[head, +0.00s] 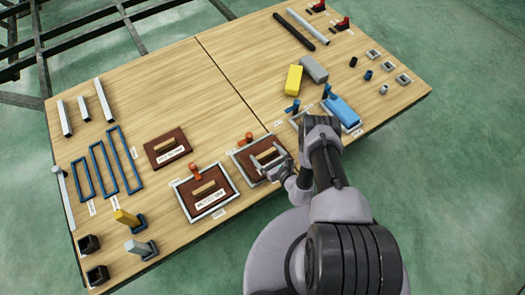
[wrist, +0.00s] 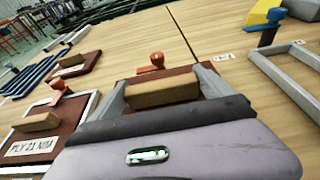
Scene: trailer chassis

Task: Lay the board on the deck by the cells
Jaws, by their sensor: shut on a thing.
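A brown board (head: 244,156) with a tan block handle (wrist: 162,91) is at the front middle of the wooden deck (head: 150,95). My gripper (head: 268,160) is shut on this handle, its two grey fingers at the handle's ends in the wrist view. The board is within or just over a light grey frame cell (head: 232,153) with an orange-red knob (wrist: 151,62); I cannot tell if it is lifted. A second brown board (head: 207,187), labelled, sits in the grey cell to its left. A third brown board (head: 167,147) lies on bare deck behind that one.
Blue frames (head: 103,168) lie to the left. A grey frame (head: 299,121), a blue block (head: 341,112), a yellow block (head: 293,79) and a grey block (head: 313,69) are to the right. Upright pieces stand at the front left. The deck's back middle is clear.

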